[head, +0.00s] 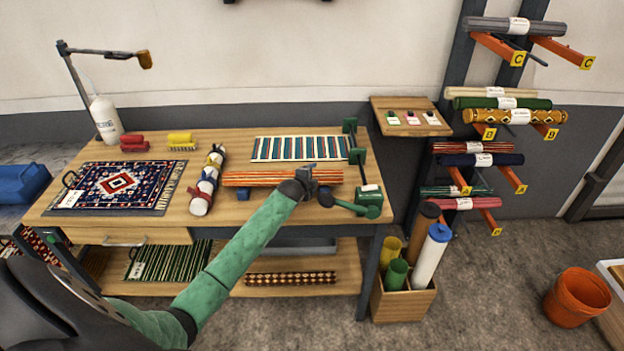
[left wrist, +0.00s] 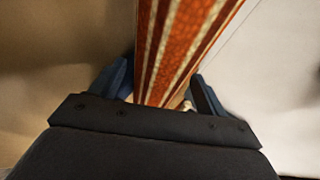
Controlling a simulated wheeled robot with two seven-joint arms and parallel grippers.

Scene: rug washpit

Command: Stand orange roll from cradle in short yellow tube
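The orange striped roll (head: 262,179) lies level along the front right of the workbench, on a cradle with blue blocks (head: 243,194). My left gripper (head: 308,180) is at the roll's right part. In the left wrist view the roll (left wrist: 178,45) runs between the two fingers (left wrist: 162,92); I cannot tell whether both press on it. The short yellow tube (head: 390,248) stands in a wooden box (head: 403,307) on the floor, right of the bench. Its lower part is hidden. My right gripper is not in view.
The box also holds a green tube (head: 397,273), a brown tube (head: 424,222) and a tall white roll (head: 431,258). Green fittings (head: 368,199) stand at the bench's right edge. A wall rack (head: 493,47) with several rolls is at the right. Floor is clear toward the orange bucket (head: 577,297).

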